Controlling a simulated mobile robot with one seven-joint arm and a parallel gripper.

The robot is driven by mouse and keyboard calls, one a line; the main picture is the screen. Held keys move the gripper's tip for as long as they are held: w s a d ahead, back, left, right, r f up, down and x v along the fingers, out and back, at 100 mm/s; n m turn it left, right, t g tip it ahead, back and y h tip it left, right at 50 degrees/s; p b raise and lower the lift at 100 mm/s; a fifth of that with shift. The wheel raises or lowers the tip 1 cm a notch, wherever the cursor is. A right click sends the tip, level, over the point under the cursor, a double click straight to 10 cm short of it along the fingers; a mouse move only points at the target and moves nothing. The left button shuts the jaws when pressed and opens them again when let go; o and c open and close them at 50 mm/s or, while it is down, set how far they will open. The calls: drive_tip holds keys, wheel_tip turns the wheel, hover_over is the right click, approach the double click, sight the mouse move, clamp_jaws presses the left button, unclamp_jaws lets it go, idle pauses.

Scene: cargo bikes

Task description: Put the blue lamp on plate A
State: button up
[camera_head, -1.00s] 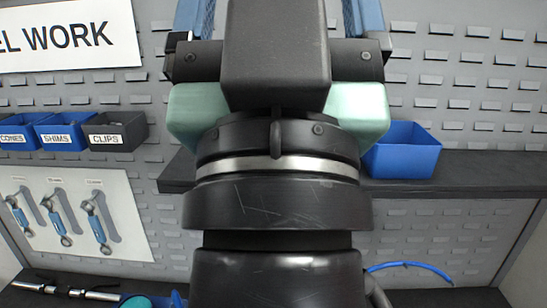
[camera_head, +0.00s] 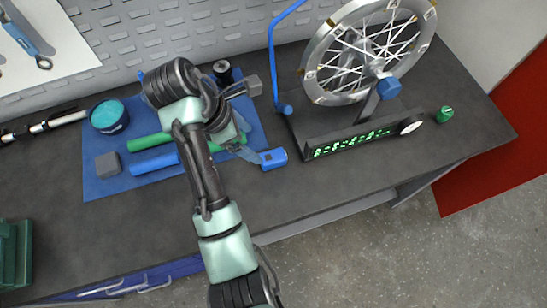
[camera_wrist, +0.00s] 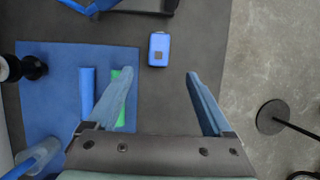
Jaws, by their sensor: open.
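The blue lamp (camera_head: 273,158), a small rounded blue box with a dark square on its face, lies on the dark bench by the right edge of the blue mat. It also shows in the wrist view (camera_wrist: 159,48), top centre. My gripper (camera_wrist: 160,75) is open and empty. In the wrist view the lamp lies beyond the fingertips, in line with the gap between them. In the head view my gripper (camera_head: 248,142) is low over the mat's right side, just left of the lamp. I cannot make out a plate marked A in either view.
The blue mat (camera_head: 100,188) holds a blue cylinder (camera_head: 154,162), a green cylinder (camera_head: 150,143), a grey block (camera_head: 108,164) and a teal-topped tub (camera_head: 108,116). A wheel stand (camera_head: 340,147) with green lit characters stands right of the lamp. The bench front is clear.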

drive_tip(key=b, duration=0.1)
hover_over(273, 156)
drive_tip(key=s+a, duration=0.1)
drive_tip(key=a, duration=0.1)
wheel_tip(273, 156, down, 6)
drive_tip(key=shift+a+f, duration=0.15)
drive_tip(key=shift+f, duration=0.05)
drive_tip(key=shift+x, duration=3.05)
drive_tip(key=shift+w, duration=0.1)
drive_tip(key=shift+c, duration=0.3)
clamp_jaws()
